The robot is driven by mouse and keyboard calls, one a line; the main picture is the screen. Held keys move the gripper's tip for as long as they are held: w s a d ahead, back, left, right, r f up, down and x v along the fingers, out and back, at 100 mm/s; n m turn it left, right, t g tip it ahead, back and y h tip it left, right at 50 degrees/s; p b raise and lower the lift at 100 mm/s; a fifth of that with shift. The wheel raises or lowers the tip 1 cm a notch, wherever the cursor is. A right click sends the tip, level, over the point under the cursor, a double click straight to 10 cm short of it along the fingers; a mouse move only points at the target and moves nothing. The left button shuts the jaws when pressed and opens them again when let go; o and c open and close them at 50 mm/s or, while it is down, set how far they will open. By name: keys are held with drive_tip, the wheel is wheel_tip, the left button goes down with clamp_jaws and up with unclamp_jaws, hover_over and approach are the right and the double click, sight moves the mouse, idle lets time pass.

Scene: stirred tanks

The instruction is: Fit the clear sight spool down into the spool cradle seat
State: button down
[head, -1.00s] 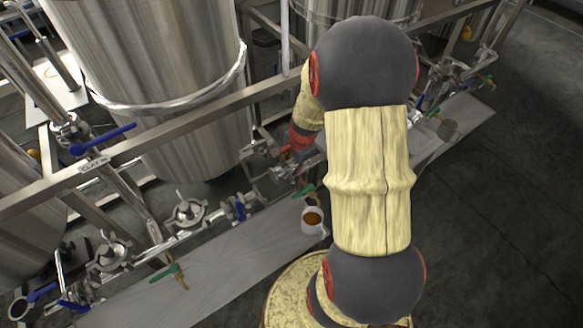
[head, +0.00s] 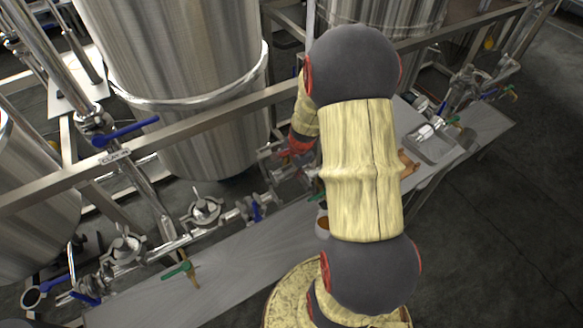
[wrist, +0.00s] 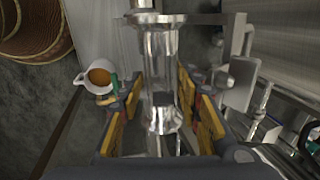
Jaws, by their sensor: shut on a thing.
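The clear sight spool (wrist: 160,75) is a see-through tube with flared ends, upright in the middle of the wrist view. My gripper (wrist: 165,112) has its yellow-padded fingers on both sides of the spool and is shut on it. A flat metal bar (wrist: 190,18) crosses at the far end of the spool; I cannot tell whether they touch. I cannot make out the spool cradle seat in either view. In the head view my own arm hides the gripper and the spool.
A white mug with brown liquid (wrist: 99,76) stands left of my gripper, partly behind my arm in the head view. A grey tray (head: 436,148) lies at the right.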

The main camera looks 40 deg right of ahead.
drive_tip(key=shift+f+b, duration=1.95)
drive_tip(key=shift+f, duration=0.9)
drive_tip(key=shift+f+b, duration=1.25)
drive_tip(key=shift+f, duration=0.85)
drive_tip(key=c, duration=1.2)
unclamp_jaws()
drive_tip(key=shift+o, duration=0.2)
drive_tip(key=v, duration=1.2)
